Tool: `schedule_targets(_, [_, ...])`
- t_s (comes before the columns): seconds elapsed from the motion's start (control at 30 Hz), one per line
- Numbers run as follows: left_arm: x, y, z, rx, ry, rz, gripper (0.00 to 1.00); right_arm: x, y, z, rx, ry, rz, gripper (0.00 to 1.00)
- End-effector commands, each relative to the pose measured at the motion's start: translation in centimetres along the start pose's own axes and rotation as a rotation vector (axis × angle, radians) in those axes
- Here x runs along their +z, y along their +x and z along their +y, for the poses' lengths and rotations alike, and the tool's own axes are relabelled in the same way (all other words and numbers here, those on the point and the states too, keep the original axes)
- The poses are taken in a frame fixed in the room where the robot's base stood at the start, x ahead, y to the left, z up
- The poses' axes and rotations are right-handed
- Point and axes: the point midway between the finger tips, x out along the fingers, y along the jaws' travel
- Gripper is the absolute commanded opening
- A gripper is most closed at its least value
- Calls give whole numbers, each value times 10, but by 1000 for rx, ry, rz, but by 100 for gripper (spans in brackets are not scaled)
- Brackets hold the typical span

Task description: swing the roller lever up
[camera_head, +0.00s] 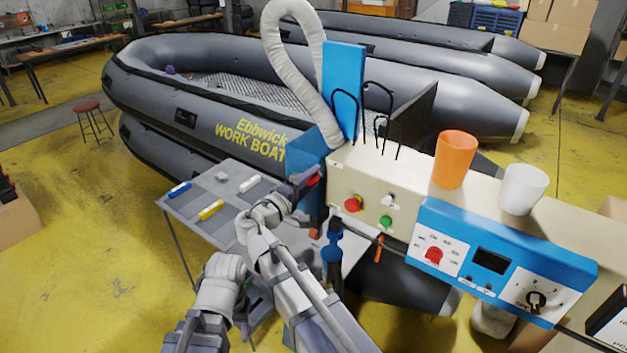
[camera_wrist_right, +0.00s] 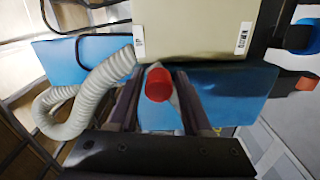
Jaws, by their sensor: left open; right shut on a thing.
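The roller lever's red knob (camera_head: 314,181) shows at the left end of the beige machine, beside a blue panel. It also shows in the right wrist view (camera_wrist_right: 158,84) as a round red end between two dark fingers. My right gripper (camera_head: 307,180) is at this knob and shut on it; the fingers partly hide the lever, and its shaft is not clear. My left gripper (camera_head: 246,325) hangs low at the bottom of the head view, open, away from the lever and partly hidden by my arms.
The beige machine (camera_head: 400,185) carries an orange cup (camera_head: 455,158), a white cup (camera_head: 523,189) and a blue control box (camera_head: 500,262). A white hose (camera_head: 318,70) rises behind the lever. A grey table (camera_head: 190,197) with small coloured items stands left; grey boats lie behind.

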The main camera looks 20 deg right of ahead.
Motion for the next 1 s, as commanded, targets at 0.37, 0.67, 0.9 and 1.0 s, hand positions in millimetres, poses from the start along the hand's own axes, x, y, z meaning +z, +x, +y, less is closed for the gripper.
schedule_targets(0.37, [0,-7,-1,0,1,0,52,-8,0,7,4,-86,7,0])
schedule_targets(0.67, [0,-8,-1,0,1,0,52,-10,0,7,4,-91,9,0])
schedule_targets(0.9, [0,-8,-1,0,1,0,52,-10,0,7,3,-91,8,61])
schedule_targets(1.0, [0,-7,-1,0,1,0,52,-9,0,7,2,-91,7,67])
